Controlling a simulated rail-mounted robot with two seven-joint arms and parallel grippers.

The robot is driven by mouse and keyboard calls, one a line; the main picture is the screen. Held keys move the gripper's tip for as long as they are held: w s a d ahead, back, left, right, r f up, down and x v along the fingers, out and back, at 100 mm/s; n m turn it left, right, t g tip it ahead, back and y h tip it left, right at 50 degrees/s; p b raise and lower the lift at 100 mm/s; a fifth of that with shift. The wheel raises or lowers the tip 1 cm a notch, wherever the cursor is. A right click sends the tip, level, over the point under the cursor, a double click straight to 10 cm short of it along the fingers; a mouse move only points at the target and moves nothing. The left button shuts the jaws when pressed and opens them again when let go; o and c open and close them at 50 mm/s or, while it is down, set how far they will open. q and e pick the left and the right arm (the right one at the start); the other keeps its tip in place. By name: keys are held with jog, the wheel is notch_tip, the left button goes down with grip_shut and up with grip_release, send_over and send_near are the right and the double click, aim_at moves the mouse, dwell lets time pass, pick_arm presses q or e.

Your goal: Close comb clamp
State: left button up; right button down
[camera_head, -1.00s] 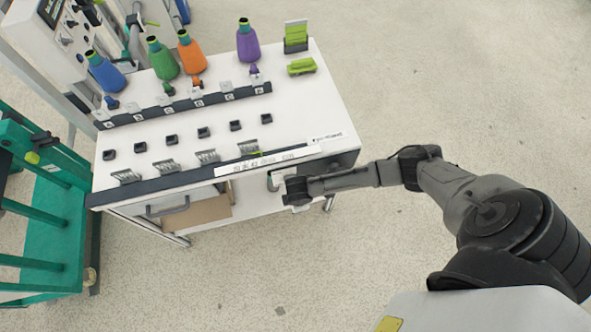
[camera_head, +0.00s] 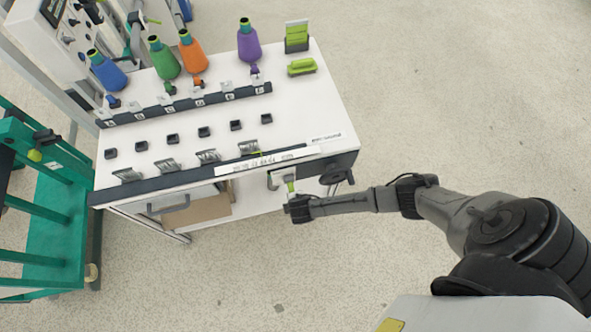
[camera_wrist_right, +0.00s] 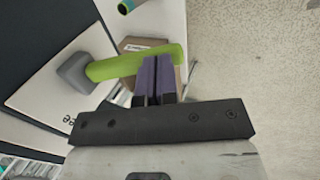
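The comb clamp's green lever handle (camera_head: 291,186) sticks out from a white plate below the cart's front edge in the head view. In the right wrist view the green handle (camera_wrist_right: 120,65) runs sideways from a grey pivot block (camera_wrist_right: 76,72) on a white panel. My right gripper (camera_head: 289,209) is at the handle's outer end. In the wrist view its two purple fingers (camera_wrist_right: 153,62) are close together and overlap the handle, which crosses them rather than lying between them. Contact is hard to judge. My left gripper is in neither view.
The white cart top (camera_head: 290,108) carries several coloured cones, small black blocks and metal combs. A black hand crank (camera_head: 337,176) sits right of the clamp. A cardboard box (camera_head: 200,208) lies on the lower shelf. A green frame (camera_head: 50,210) stands at left. Floor in front is free.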

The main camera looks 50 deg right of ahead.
jog(key=shift+s+d+f, duration=0.1)
jog(key=shift+s+f, duration=0.05)
jog(key=shift+f, duration=0.1)
jog(key=shift+r+p, duration=0.45)
jog(key=shift+p, duration=0.05)
jog(key=s+a+p+v, duration=0.1)
jog(key=p+v, duration=0.5)
jog(key=v, duration=0.7)
jog(key=shift+f, duration=0.15)
jog(key=shift+s, duration=0.15)
